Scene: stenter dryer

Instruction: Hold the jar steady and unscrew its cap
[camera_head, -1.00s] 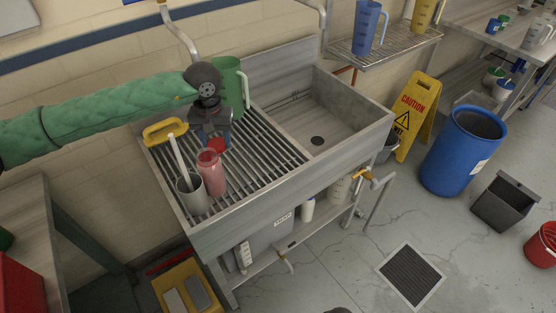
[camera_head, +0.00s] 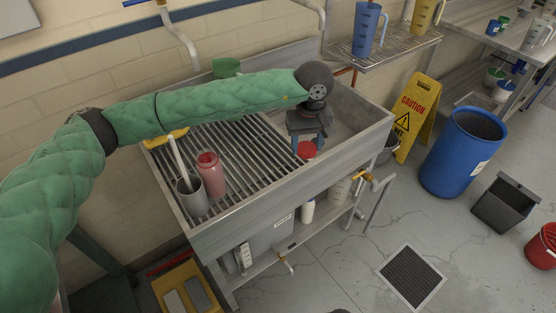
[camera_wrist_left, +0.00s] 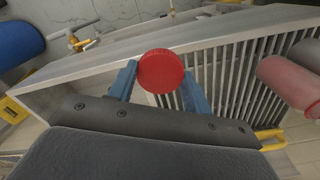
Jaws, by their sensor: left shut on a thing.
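A pink-red jar (camera_head: 211,174) stands upright and open-topped on the slatted drainboard (camera_head: 240,150), beside a grey cup. In the left wrist view the jar (camera_wrist_left: 290,84) shows at the right. My left gripper (camera_head: 307,146) is shut on a red cap (camera_head: 307,150) and holds it over the right part of the sink unit, near its front edge, apart from the jar. In the left wrist view the cap (camera_wrist_left: 161,71) sits between the blue fingers. My right gripper is not in view.
A green jug (camera_head: 226,68) at the back is partly hidden by my left arm. The sink basin (camera_head: 350,112) lies right of the drainboard.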

